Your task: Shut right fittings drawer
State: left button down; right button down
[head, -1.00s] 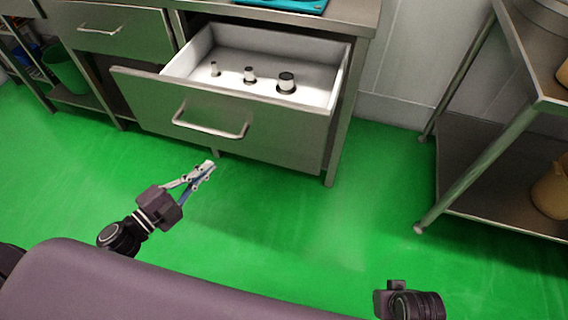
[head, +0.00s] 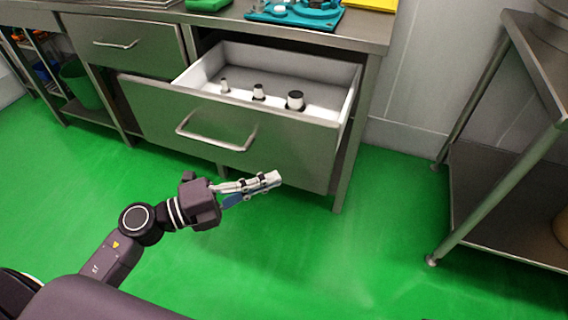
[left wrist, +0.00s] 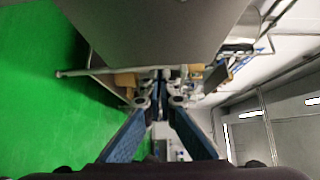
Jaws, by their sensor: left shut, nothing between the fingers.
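The right fittings drawer (head: 290,158) is pulled out of the steel cabinet under the worktop. Its metal front carries a bar handle (head: 215,143). Inside its white tray stand three small fittings with pale tops and dark bases: a small one (head: 224,86), a middle one (head: 259,92) and a larger one (head: 295,101). My left gripper (head: 276,179) is shut and empty, in front of the drawer front and lower right of the handle in the head view. In the left wrist view its fingers (left wrist: 162,80) point toward a grey surface. My right gripper is out of view.
A second drawer (head: 125,45), at the left, is shut. A green bin (head: 82,85) stands on the low shelf at far left. A teal fixture (head: 295,12) sits on the worktop. A steel rack (head: 500,190) stands at right. Green floor between is clear.

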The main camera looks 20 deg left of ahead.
aim_at(300, 158)
pick_arm(q)
jog(key=shift+w+d+b, duration=0.1)
jog(key=shift+w+d, duration=0.2)
jog(key=shift+w, duration=0.6)
jog(key=shift+w+d+b, duration=0.1)
jog(key=shift+w+d, duration=0.25)
jog(key=shift+w, duration=0.55)
jog(key=shift+w+d+b, duration=0.1)
jog(key=shift+w+d, duration=0.2)
jog(key=shift+w, duration=0.6)
jog(key=shift+w, duration=0.1)
